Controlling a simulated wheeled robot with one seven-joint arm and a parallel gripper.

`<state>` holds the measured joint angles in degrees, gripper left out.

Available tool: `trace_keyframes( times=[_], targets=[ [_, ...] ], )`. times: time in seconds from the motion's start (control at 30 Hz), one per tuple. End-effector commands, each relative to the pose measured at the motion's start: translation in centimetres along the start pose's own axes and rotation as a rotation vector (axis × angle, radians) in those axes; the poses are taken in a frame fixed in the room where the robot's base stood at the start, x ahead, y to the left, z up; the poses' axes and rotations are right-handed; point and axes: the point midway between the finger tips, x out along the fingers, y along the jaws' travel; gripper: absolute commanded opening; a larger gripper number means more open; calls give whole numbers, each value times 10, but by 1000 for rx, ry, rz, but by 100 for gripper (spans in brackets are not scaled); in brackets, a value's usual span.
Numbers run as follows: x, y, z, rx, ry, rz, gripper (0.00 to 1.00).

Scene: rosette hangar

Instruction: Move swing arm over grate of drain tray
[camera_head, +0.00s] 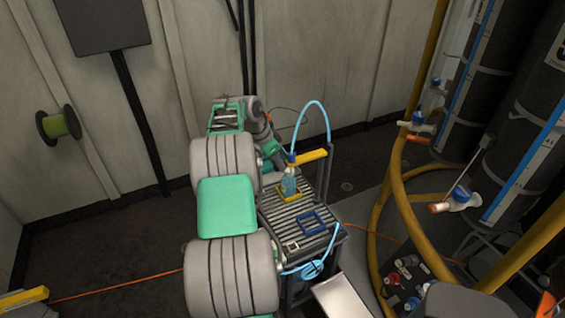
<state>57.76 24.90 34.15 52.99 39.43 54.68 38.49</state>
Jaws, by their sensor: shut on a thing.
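A yellow bar (312,156), which looks like the swing arm, reaches left from a thin post at the right edge of a slatted grey surface. This surface looks like the grate of the drain tray (305,214). A clear blue bottle (289,184) stands upright in a yellow square frame on the grate, below the bar's left end. My gripper (284,162) is small and partly hidden at the end of my arm. It is shut at the bar's left end, beside the bottle's top; the exact contact is unclear.
A light-blue hose (318,105) arches above the bar. A dark-blue square frame (313,222) and a small pale frame (292,246) lie on the front grate.

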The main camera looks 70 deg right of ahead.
Motion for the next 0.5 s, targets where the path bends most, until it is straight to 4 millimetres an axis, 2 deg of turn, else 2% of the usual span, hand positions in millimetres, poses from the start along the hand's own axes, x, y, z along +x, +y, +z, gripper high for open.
trace_keyframes(
  times=[0.17, 0.2, 0.43, 0.5],
  targets=[
    [0, 0, -1, 0, 1, -2, 0],
    [0, 0, -1, 0, 1, -2, 21],
    [0, 0, -1, 0, 0, -1, 40],
    [0, 0, -1, 0, 0, -1, 42]
  ],
)
